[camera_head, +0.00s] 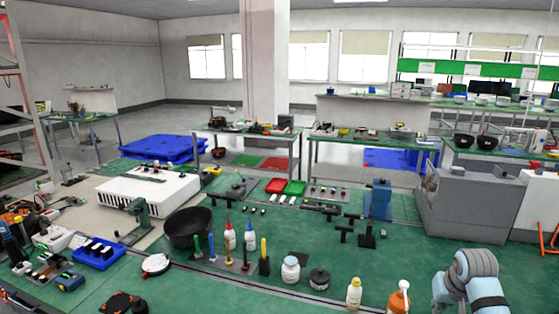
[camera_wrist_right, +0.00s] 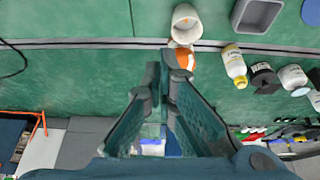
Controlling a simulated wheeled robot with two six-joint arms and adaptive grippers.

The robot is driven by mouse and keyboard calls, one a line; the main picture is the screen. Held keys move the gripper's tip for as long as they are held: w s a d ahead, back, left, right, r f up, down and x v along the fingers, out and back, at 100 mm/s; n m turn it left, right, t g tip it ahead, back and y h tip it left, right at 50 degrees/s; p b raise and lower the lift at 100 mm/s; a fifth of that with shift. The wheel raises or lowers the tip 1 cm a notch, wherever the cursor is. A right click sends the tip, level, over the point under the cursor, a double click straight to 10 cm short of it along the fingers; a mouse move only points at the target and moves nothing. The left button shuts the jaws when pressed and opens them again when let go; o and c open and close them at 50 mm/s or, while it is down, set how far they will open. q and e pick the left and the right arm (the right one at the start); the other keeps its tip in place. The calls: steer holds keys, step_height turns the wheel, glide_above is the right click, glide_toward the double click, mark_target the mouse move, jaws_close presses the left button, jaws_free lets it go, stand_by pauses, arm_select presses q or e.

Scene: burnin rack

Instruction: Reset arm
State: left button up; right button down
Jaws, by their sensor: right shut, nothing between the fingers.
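My right gripper (camera_wrist_right: 166,70) shows in the right wrist view with its two dark fingers drawn together at the tips. Nothing is held between them. The fingertips overlap the lower edge of an orange-and-white bottle (camera_wrist_right: 184,58) in that picture; I cannot tell whether they touch it. My right arm (camera_head: 474,277), blue and pale grey, rises at the bottom right of the head view. Its fingers are not visible there. My left arm and left gripper are in neither view.
A grey machine (camera_head: 470,205) stands at the right.

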steer(key=s+a+f+n, duration=0.3)
steer(key=s+a+f, duration=0.7)
steer(key=s+f, duration=0.2)
steer(key=s+a+n, duration=0.1)
steer(key=s+a, duration=0.3)
steer(key=s, duration=0.7)
steer(key=s+a+n, duration=0.1)
steer(key=s+a, duration=0.2)
steer(key=s, duration=0.7)
step_height(320, 180, down, 21)
steer(key=d+g+b, duration=0.2)
steer(key=b, duration=0.1)
arm_select(q)
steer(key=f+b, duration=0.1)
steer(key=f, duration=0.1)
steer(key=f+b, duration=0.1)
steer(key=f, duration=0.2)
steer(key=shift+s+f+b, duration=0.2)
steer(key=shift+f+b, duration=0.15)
steer(key=shift+b, duration=0.05)
arm_select(e)
steer(key=s+f+m+g, duration=0.1)
steer(key=s+f, duration=1.4)
steer(key=f, duration=0.2)
steer(key=shift+s+d+y, duration=0.25)
steer(key=shift+s+y, duration=0.05)
steer(key=shift+y, duration=0.1)
